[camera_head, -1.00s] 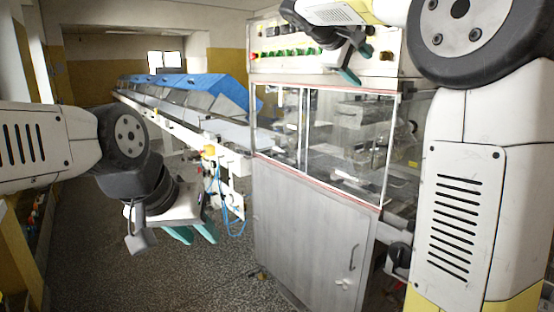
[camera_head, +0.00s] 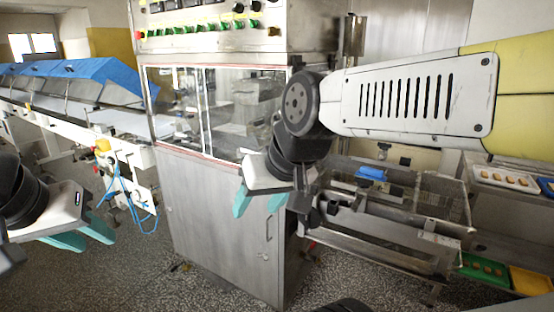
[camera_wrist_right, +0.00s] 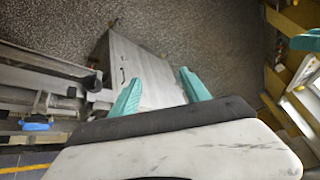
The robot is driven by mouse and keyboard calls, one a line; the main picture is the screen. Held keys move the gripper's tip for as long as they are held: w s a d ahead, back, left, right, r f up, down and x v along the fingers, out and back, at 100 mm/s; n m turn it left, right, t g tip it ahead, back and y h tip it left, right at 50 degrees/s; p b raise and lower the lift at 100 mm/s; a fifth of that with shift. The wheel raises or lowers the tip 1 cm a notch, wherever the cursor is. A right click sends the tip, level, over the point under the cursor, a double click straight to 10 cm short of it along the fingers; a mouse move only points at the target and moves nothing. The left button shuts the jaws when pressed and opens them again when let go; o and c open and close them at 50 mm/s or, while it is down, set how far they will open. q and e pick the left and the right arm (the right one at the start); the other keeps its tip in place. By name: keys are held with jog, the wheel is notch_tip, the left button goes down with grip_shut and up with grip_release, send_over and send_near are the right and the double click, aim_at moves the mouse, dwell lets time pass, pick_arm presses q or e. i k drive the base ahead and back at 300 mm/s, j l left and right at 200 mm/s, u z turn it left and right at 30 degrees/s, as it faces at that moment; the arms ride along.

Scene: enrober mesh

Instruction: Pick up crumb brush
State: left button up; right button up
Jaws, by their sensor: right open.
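A small blue object (camera_head: 371,173), which may be the crumb brush, lies on the metal frame right of the cabinet. Its bristles cannot be made out. A blue object also shows at the left of the right wrist view (camera_wrist_right: 37,126). My right gripper (camera_head: 259,205) is open and empty in front of the cabinet, left of the blue object and well apart from it. Its teal fingers also show apart in the right wrist view (camera_wrist_right: 160,90). My left gripper (camera_head: 84,236) is at the lower left, with its teal fingers apart and nothing between them.
A steel cabinet (camera_head: 215,215) with glass panels stands in the middle. A conveyor with blue covers (camera_head: 65,75) runs off to the left. A wire mesh basket (camera_head: 442,200) is at the right, with green (camera_head: 484,268) and yellow (camera_head: 530,281) trays below. Speckled floor is open in front.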

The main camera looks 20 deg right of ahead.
aim_at(376, 175)
jog(key=z, duration=1.6)
jog(key=i+j, duration=0.45)
jog(key=i, duration=0.2)
jog(key=i+j+z, duration=0.15)
jog(key=i+j, duration=0.25)
jog(key=i, duration=0.25)
